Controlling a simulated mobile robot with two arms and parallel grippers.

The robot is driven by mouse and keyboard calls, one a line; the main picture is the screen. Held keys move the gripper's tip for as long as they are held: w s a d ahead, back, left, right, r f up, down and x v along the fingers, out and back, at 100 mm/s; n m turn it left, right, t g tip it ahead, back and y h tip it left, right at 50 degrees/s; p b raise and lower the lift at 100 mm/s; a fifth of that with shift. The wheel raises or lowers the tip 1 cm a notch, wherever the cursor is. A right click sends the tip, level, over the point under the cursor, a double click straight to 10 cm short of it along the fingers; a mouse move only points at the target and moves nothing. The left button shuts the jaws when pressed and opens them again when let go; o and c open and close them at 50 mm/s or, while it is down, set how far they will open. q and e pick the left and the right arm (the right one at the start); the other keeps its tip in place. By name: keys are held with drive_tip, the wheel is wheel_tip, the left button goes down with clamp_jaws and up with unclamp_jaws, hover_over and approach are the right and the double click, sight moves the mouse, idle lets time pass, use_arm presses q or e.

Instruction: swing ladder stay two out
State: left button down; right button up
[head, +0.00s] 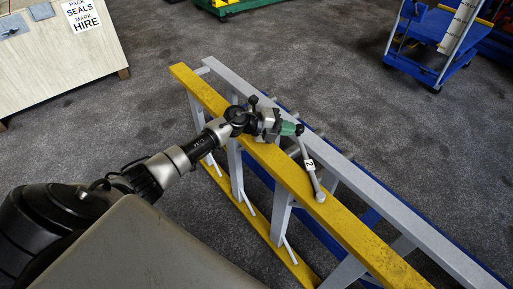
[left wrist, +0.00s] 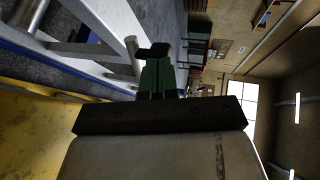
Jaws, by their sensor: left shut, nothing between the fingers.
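A ladder-like frame lies across the floor with a yellow rail (head: 333,217) and a grey rail (head: 376,187). Stay two (head: 315,182), a short grey bar with a white label "2", slants from the yellow rail's top up toward my left gripper. My left gripper (head: 293,128) has green fingers and is above the gap between the rails, at the stay's upper end. The fingers (left wrist: 157,75) are shut and empty in the left wrist view, close to a grey rounded bar end (left wrist: 132,47). Whether they touch it I cannot tell. My right gripper is out of view.
A wooden crate (head: 60,60) with a sign stands at the upper left. A blue trolley (head: 430,60) stands at the upper right, and a green and yellow item (head: 232,6) at the back. Grey floor (head: 160,110) is clear between the crate and the ladder.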

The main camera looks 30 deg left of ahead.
sight(303, 125)
use_arm(q)
drive_tip(key=shift+w+d+f+m+g+h+b, duration=0.1)
drive_tip(key=shift+w+d+m+g+h+b, duration=0.55)
drive_tip(key=shift+w+d, duration=0.85)
drive_tip(key=shift+w, duration=0.05)
drive_tip(key=shift+w+d+r, duration=0.1)
drive_tip(key=shift+d+r, duration=0.05)
drive_tip(key=shift+r, duration=0.05)
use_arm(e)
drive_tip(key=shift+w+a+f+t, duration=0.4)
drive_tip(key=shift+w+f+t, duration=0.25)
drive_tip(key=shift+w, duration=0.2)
use_arm(q)
drive_tip(key=shift+d+r, duration=0.1)
drive_tip(key=shift+r, duration=0.05)
